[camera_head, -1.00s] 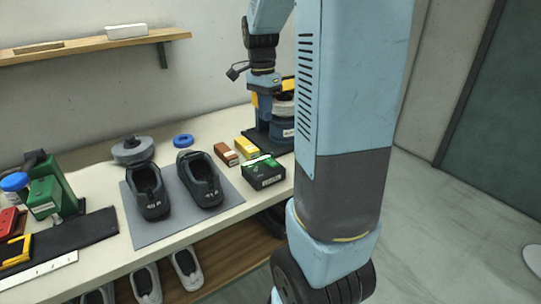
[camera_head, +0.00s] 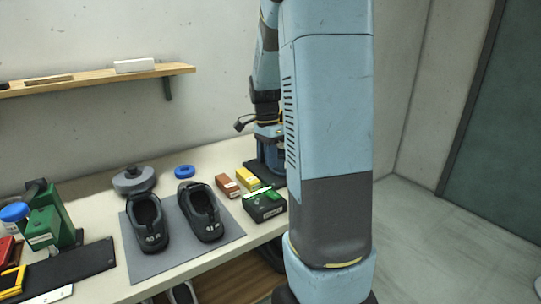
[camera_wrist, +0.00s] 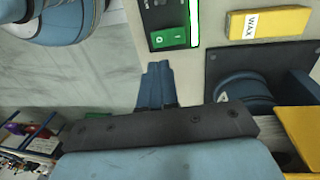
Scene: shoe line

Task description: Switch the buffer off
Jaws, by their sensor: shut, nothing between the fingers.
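The buffer is a blue machine on a dark base at the back right of the bench. In the head view it is mostly hidden behind my arm, with its base (camera_head: 262,172) showing. In the wrist view its blue round body (camera_wrist: 245,92) and yellow parts (camera_wrist: 300,130) show at the right. A black box (camera_head: 264,204) with a green top stands in front of it. In the wrist view its green switch panel (camera_wrist: 167,38), marked in white, lies beside a lit green strip (camera_wrist: 194,22). My gripper (camera_wrist: 157,66) is shut and empty, its tips just below the panel in the picture.
A yellow wax block (camera_wrist: 268,22) lies beside the black box. Floor is open at the right.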

